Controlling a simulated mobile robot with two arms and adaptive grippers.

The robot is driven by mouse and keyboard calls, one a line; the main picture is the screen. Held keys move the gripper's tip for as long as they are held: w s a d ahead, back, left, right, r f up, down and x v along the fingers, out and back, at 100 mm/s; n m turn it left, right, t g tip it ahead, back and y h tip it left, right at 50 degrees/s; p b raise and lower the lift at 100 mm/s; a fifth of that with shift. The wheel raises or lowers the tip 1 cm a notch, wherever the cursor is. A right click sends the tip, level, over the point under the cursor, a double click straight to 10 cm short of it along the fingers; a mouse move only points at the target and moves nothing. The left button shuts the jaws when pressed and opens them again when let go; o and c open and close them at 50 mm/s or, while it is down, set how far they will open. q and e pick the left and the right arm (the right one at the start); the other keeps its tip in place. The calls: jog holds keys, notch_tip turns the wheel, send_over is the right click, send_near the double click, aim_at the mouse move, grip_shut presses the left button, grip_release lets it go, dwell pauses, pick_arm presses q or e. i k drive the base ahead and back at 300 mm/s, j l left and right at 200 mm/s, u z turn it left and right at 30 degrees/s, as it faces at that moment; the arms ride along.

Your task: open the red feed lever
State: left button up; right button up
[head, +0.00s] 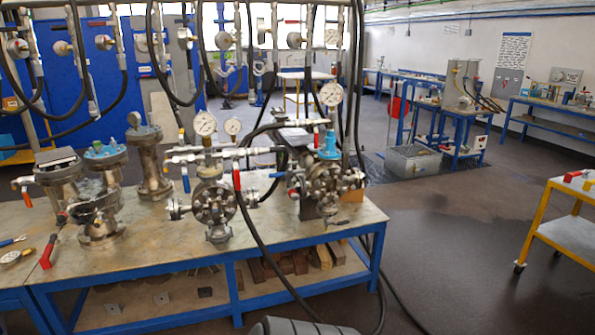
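Several red levers show in the head view, and I cannot tell from labels which is the feed lever. One red lever (237,177) hangs upright at the middle flanged vessel (214,203), beside a blue lever (185,179). Another red lever (27,197) hangs at the left vessels. A longer red handle (48,251) slants down at the front left, beside a flanged vessel (98,218). A small red handle (316,139) is on the right vessel assembly (325,185).
The vessels stand on a blue-framed workbench (160,250). Pressure gauges (205,124) rise above the pipework. A black hose (262,250) runs down the bench front. A yellow cart (560,235) stands at the right. The floor (450,240) between is clear.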

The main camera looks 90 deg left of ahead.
aim_at(236, 172)
jog(key=u, duration=0.9)
jog(key=k+l+u, duration=0.1)
jog(key=u, duration=1.65)
jog(key=k+u, duration=0.1)
jog(key=u, duration=0.35)
jog(key=i+l+u, duration=0.1)
jog(key=i+l, duration=0.35)
jog(key=i+l+u, duration=0.15)
jog(key=i+l, duration=0.25)
jog(key=l, duration=0.3)
